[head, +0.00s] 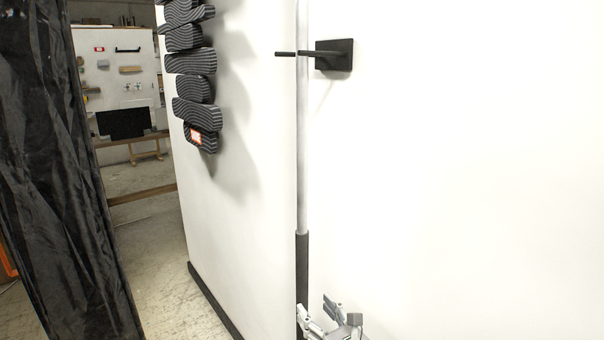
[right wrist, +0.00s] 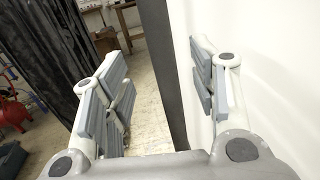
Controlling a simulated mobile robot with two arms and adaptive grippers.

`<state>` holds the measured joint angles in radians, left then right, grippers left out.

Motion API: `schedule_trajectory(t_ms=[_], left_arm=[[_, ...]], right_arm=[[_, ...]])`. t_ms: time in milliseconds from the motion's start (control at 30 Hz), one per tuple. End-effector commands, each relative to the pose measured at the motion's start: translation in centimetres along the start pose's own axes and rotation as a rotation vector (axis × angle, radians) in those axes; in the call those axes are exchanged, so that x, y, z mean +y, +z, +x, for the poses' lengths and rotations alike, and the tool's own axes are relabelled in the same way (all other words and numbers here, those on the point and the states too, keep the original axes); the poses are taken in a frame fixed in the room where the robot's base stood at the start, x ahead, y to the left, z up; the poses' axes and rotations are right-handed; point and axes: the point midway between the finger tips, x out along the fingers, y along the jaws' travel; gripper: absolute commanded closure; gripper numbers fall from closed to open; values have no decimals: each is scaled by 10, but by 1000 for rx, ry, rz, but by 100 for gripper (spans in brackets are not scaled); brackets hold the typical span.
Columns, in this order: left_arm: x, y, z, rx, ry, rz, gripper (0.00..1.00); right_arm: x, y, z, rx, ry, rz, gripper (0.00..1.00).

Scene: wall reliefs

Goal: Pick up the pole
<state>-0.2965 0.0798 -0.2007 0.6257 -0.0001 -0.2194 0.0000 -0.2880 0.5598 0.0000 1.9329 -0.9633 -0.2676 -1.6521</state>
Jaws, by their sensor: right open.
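The pole (head: 303,150) stands upright against the white wall, with a light grey shaft and a dark grip (head: 302,262) at its lower part. Its upper part passes by a black wall bracket (head: 334,55) with a peg. My right gripper (head: 326,318) is at the bottom edge of the head view, next to the dark grip. In the right wrist view its fingers (right wrist: 160,85) are spread apart. The dark grip (right wrist: 163,70) shows as a vertical band in the gap between them. Whether they touch it cannot be told. My left gripper is not in view.
Striped black wavy relief pieces (head: 193,75) hang on the white panel at the left. A black curtain (head: 55,170) hangs further left. A wooden bar (head: 140,195) and a board with small items (head: 118,65) are beyond. The wall at right is bare.

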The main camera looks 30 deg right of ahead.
Motion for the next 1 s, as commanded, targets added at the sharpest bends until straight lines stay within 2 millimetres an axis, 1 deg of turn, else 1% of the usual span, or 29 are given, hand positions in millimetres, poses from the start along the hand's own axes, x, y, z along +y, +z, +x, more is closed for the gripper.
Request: schedule_trajectory(t_ms=[33, 100, 367, 567, 700, 800, 1000], left_arm=[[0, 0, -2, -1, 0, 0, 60], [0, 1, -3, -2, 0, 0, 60], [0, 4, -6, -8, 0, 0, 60], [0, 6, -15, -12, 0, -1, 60], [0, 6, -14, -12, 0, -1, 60], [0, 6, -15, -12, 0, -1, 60], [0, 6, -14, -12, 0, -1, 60]], right_arm=[[-1, 2, 8, -2, -1, 2, 47], [0, 1, 16, -1, -1, 3, 47], [0, 2, 32, 0, -1, 4, 47], [-2, 7, 58, 0, -2, 5, 47], [-1, 4, 73, 1, -1, 6, 47], [-1, 4, 77, 1, 1, 7, 47], [-1, 4, 78, 2, 0, 6, 47]])
